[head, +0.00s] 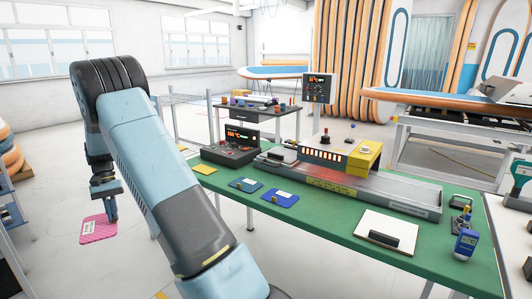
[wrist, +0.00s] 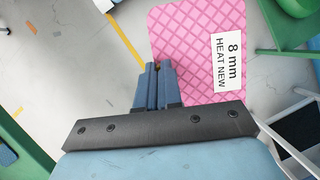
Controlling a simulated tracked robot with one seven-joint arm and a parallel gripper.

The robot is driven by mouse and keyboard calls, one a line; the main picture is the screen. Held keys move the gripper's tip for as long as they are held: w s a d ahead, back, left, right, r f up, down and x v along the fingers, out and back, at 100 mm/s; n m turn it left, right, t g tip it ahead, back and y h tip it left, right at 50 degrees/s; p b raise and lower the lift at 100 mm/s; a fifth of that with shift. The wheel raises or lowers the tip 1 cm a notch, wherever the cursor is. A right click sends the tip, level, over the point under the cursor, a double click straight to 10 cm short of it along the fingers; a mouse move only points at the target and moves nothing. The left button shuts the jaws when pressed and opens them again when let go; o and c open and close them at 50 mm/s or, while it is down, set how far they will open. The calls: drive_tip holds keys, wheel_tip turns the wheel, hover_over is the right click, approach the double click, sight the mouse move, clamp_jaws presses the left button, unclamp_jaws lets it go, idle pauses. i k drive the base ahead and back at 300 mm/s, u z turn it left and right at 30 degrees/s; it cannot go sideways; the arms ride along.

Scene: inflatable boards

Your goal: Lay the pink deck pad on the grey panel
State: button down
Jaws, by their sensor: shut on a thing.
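The pink deck pad (head: 98,229) hangs from my gripper (head: 112,214) at the left of the head view, out over the floor and clear of the green table. In the wrist view the pad (wrist: 185,35) shows a diamond pattern and a white label reading "8 mm HEAT NEW". My gripper (wrist: 157,72) is shut on the pad's near edge. No panel is plainly the grey one; a long grey metal bed (head: 415,198) lies on the table, and a pale panel with a dark handle (head: 375,224) lies at its front right.
Metal shelving stands at the left edge. Open floor lies under the pad.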

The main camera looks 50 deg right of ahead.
sight(284, 153)
drive_tip(key=u, duration=0.2)
drive_tip(key=i, duration=0.85)
drive_tip(key=z, duration=0.9)
